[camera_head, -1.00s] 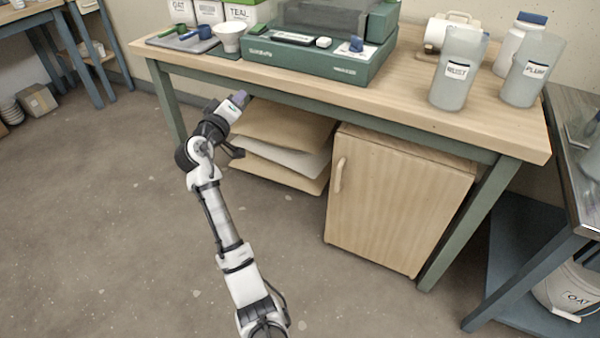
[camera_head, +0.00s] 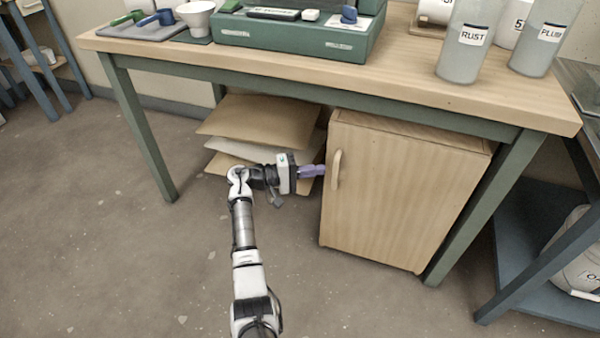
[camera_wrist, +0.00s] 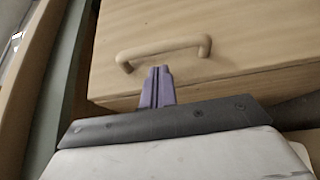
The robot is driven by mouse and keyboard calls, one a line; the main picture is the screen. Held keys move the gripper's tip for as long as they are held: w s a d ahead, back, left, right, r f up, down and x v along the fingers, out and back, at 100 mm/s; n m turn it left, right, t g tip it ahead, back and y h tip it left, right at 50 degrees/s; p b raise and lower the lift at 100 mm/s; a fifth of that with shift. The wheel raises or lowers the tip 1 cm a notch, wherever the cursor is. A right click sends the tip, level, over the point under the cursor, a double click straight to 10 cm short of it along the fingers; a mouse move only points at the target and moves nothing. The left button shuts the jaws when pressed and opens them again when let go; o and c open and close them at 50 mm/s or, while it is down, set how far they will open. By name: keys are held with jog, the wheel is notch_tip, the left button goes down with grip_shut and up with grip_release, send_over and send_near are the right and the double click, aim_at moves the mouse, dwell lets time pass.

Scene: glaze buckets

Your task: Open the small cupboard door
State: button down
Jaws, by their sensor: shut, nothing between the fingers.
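The small cupboard (camera_head: 405,195) is a light wooden box under the workbench, and its door is shut. A pale wooden bar handle (camera_head: 336,169) stands upright near the door's left edge. My gripper (camera_head: 322,170), with purple fingers, is just left of the handle and close to the door's left edge. In the wrist view the handle (camera_wrist: 165,50) arches across the door (camera_wrist: 230,30). My shut fingertips (camera_wrist: 160,70) lie just below the handle's middle there, with nothing between them. I cannot tell whether they touch the handle or door.
The workbench top (camera_head: 300,75) overhangs the cupboard and my gripper. Stacked boards (camera_head: 255,125) lie under the bench, left of the cupboard. A green bench leg (camera_head: 480,215) stands right of the cupboard. The floor (camera_head: 340,290) before the door is clear.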

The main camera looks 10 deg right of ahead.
aim_at(344, 166)
jog(key=shift+d, duration=1.65)
jog(key=shift+s+a, duration=0.1)
